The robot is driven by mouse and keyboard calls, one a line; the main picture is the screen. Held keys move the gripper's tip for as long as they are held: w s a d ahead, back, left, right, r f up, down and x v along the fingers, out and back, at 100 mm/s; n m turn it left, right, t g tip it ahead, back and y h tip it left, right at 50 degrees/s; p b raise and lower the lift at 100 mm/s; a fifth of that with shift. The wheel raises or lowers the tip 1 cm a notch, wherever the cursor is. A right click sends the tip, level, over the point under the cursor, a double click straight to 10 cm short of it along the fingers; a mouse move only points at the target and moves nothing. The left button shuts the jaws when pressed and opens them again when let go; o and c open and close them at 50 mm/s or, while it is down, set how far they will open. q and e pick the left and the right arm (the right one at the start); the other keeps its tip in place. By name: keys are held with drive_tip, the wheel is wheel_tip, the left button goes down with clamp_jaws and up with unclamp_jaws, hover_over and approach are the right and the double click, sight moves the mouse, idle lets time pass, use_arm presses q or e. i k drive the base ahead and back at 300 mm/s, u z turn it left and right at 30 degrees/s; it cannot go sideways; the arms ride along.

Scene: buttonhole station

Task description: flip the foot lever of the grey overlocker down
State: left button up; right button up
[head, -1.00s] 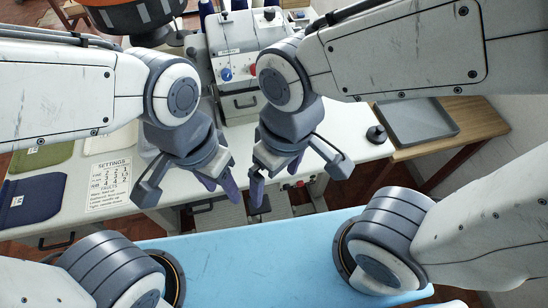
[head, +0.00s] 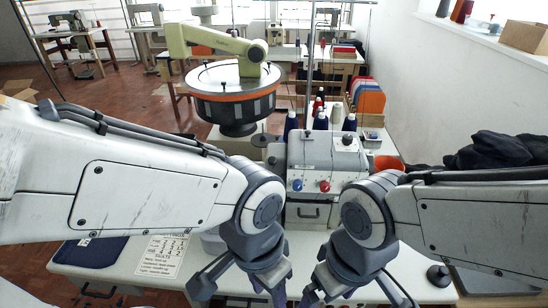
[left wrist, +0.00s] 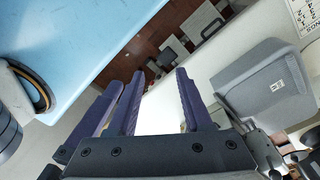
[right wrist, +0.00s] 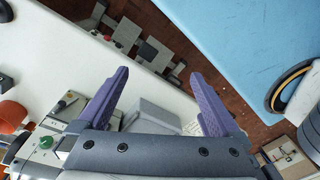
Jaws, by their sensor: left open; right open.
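The grey overlocker (head: 322,158) stands on the white table in the middle of the head view, with a blue and a red knob on its front. Its foot lever cannot be made out; my arms cover parts of the machine. My left gripper (left wrist: 157,88) is open and empty in the left wrist view, above the table's front edge. My right gripper (right wrist: 158,78) is open and empty in the right wrist view, also near that edge. In the head view both hang in front of the overlocker, apart from it, with fingertips cut off by the lower edge.
An orange-rimmed round device (head: 235,98) stands behind, left of the overlocker. Thread cones (head: 320,119) stand behind it. A settings card (head: 163,255) and dark folded cloth (head: 90,252) lie at left. A grey body with a white label (left wrist: 262,92) shows in the left wrist view.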

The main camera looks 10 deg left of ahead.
sight(272, 161)
drive_tip(key=z, duration=1.5)
drive_tip(key=i, duration=0.4)
drive_tip(key=u, duration=1.65)
